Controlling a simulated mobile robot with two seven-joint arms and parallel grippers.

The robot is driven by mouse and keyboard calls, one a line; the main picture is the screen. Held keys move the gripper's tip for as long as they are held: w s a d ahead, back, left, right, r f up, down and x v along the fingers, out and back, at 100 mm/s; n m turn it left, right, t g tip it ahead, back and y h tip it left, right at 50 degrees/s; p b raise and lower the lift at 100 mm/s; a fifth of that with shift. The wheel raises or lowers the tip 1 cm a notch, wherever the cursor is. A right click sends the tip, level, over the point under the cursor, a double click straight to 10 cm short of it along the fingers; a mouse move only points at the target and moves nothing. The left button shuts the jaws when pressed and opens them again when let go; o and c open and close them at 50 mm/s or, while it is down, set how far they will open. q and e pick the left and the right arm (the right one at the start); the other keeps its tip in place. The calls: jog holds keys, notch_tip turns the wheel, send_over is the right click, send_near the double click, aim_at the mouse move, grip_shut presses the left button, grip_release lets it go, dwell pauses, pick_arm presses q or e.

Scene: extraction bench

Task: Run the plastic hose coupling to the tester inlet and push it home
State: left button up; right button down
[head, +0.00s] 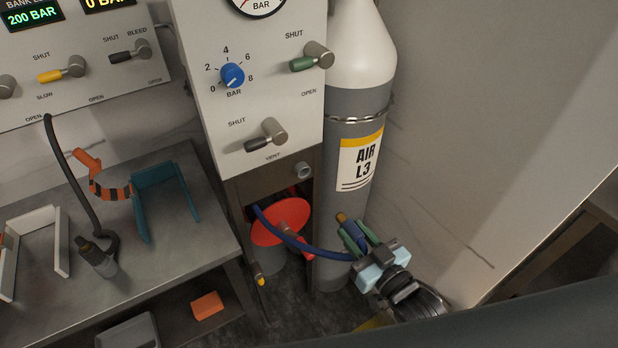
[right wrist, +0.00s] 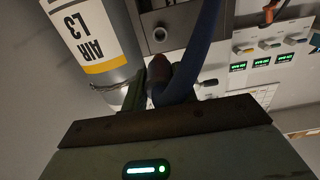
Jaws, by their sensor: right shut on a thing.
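The blue hose (head: 310,247) runs from low inside the cabinet under the tester panel to my right gripper (head: 356,238). The tester inlet appears to be the round grey port (head: 303,170) at the panel's lower right edge. The coupling is apart from it, below and to its right. In the right wrist view the port (right wrist: 160,34) shows beyond the coupling's brown end (right wrist: 158,68), with the hose (right wrist: 198,60) looping past. My left gripper is not in view.
A grey air cylinder (head: 352,208) labelled AIR L3 stands right behind the gripper. A red reel (head: 280,224) sits below the panel. The bench (head: 190,238) at left holds a teal bracket (head: 165,190), a white holder and a black hose fitting.

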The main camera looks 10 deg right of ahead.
jog(key=shift+s+d, duration=0.1)
jog(key=shift+s, duration=0.2)
